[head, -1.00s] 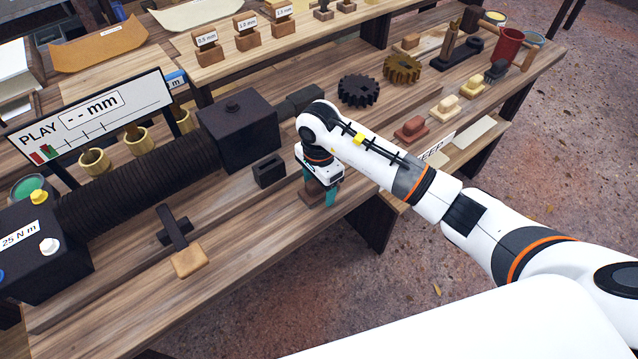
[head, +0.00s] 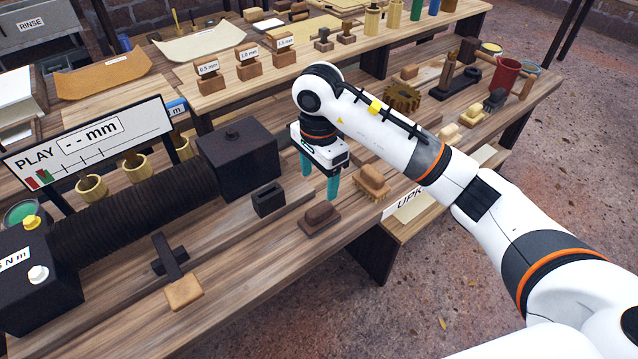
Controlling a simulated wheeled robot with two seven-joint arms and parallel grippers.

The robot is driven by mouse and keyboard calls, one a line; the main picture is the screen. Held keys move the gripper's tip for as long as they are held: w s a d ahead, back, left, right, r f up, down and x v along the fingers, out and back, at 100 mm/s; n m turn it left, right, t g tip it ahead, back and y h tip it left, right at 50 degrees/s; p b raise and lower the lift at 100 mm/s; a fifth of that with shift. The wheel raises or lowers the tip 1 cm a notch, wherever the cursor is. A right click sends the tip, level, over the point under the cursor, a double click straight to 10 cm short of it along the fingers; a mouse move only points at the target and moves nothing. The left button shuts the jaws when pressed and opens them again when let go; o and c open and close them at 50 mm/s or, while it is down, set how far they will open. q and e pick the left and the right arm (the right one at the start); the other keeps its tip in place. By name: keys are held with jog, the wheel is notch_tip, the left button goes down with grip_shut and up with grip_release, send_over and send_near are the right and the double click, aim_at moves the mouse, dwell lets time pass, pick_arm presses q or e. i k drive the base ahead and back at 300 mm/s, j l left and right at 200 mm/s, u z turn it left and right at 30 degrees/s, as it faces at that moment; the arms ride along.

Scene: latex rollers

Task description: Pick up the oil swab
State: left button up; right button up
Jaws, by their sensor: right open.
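A small dark brown rounded block on a flat base (head: 319,217) lies near the front edge of the workbench; it may be the oil swab, but no label shows which tool that is. My right gripper (head: 319,179) hangs above and just behind it in the picture, pointing down. Its two teal fingers are apart with nothing between them. A brown brush with pale bristles (head: 372,182) lies to the right of the block, partly close under my arm. My left gripper is not in view.
A dark slotted block (head: 268,199) stands left of the gripper. A black box (head: 239,162) with a ribbed roller is further left. A dark cross-shaped tool with a wooden end (head: 183,290) lies in front. A red cup (head: 506,75) stands at the right end.

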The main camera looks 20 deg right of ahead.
aim_at(473, 117)
jog(key=z, duration=1.5)
